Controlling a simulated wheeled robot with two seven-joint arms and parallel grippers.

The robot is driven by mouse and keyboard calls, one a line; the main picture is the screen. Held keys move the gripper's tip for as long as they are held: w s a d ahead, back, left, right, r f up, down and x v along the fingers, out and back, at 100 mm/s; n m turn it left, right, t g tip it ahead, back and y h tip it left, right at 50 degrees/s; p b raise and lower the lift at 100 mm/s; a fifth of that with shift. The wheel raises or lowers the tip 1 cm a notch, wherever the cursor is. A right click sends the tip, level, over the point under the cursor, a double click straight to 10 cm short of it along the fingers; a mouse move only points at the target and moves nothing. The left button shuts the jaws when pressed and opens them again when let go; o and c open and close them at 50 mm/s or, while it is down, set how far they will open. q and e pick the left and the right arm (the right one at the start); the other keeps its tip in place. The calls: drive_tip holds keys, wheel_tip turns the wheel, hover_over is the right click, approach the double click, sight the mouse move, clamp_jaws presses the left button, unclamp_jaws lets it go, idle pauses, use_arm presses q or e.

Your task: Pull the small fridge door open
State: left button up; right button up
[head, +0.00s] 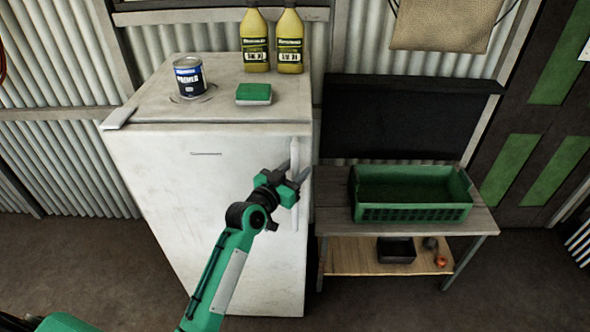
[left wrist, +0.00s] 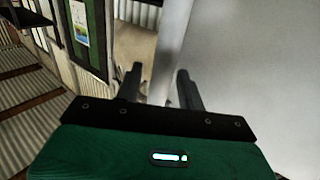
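The small white fridge (head: 200,190) stands against the corrugated wall, and its door (head: 190,220) looks shut. The pale vertical handle (head: 296,160) runs along the door's right edge. My left gripper (head: 297,170) is at the handle, with one finger on each side of it in the head view. In the left wrist view the two fingers (left wrist: 160,85) are apart, with a blurred pale upright surface seen between and beyond them. Whether they touch the handle cannot be told. The gripper hides part of the handle. My right gripper is not in view.
A paint can (head: 189,77), a green-topped sponge (head: 254,94) and two yellow bottles (head: 255,42) stand on or behind the fridge top. To the right, a bench (head: 335,222) bears a green crate (head: 410,213). The floor before the fridge is clear.

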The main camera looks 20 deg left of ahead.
use_arm(q)
clamp_jaws()
drive_tip(key=shift+s, duration=0.1)
